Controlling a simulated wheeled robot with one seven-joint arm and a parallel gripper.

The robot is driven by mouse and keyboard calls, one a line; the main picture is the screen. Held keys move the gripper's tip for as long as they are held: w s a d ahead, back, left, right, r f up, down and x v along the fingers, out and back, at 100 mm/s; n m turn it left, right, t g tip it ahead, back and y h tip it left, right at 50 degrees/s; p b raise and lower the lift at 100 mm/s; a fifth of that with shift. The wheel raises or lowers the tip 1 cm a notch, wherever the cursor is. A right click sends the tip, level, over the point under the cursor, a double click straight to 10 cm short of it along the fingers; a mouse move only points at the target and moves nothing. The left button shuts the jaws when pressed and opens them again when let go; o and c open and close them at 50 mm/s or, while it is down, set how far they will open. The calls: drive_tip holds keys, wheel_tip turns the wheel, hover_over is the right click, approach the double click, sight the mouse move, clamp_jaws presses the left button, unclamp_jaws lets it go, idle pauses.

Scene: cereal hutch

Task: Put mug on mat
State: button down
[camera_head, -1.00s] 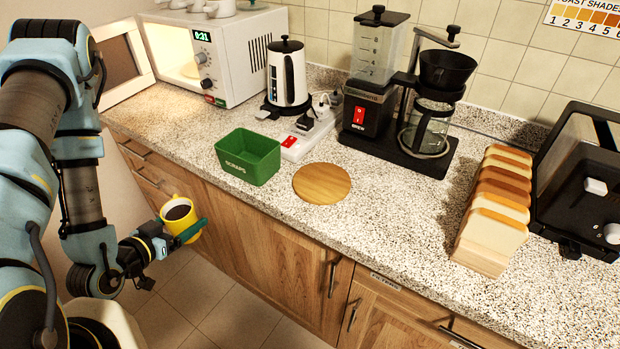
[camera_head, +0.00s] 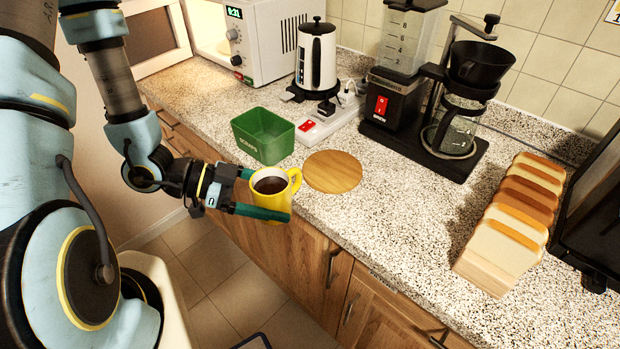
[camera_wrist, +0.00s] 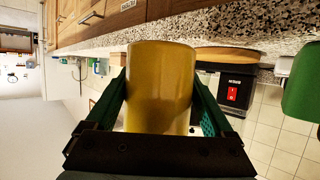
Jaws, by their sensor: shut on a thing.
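A yellow mug (camera_head: 268,203) with dark liquid in it is held upright by my gripper (camera_head: 262,209) near the counter's front edge. The green fingers are shut on its sides. In the wrist view the mug (camera_wrist: 160,88) fills the middle between the two fingers (camera_wrist: 160,105). The round wooden mat (camera_head: 333,171) lies bare on the counter, just right of and behind the mug. Its edge also shows in the wrist view (camera_wrist: 228,54), beyond the mug.
A green scraps bin (camera_head: 263,137) stands on the counter behind the gripper, left of the mat. A power strip (camera_head: 325,125), kettle (camera_head: 316,55) and coffee maker (camera_head: 440,120) stand behind. Bread slices (camera_head: 512,225) stand at right.

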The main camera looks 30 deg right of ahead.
sight(282, 188)
drive_tip(key=shift+w+d+f+b, duration=0.35)
drive_tip(key=shift+d+b, duration=0.2)
drive_tip(key=shift+b, duration=1.55)
drive_tip(key=b, duration=0.3)
drive_tip(key=shift+d, duration=0.4)
drive_tip(key=shift+d+r+b, duration=0.1)
drive_tip(key=shift+b, duration=0.4)
drive_tip(key=shift+d+b, duration=0.2)
drive_tip(key=shift+b, duration=0.8)
drive_tip(key=shift+d+b, duration=0.35)
drive_tip(key=w+d, duration=0.1)
drive_tip(key=d, duration=0.5)
drive_tip(key=w+d+p, duration=0.1)
drive_tip(key=d, duration=0.2)
drive_tip(key=shift+w+d+r, duration=0.3)
drive_tip(key=shift+d+r, duration=0.05)
drive_tip(key=shift+d, duration=0.05)
drive_tip(key=shift+w+d+p, duration=0.2)
drive_tip(key=shift+d+p, duration=0.1)
drive_tip(key=shift+d, duration=0.45)
drive_tip(key=shift+w+d+p, duration=0.2)
drive_tip(key=shift+d+p, duration=0.15)
drive_tip(key=shift+d, duration=0.4)
drive_tip(key=shift+w+d+p, duration=0.2)
drive_tip(key=shift+d+p, duration=0.1)
drive_tip(key=shift+d, duration=0.45)
drive_tip(key=shift+f, duration=0.1)
drive_tip(key=shift+f, duration=0.1)
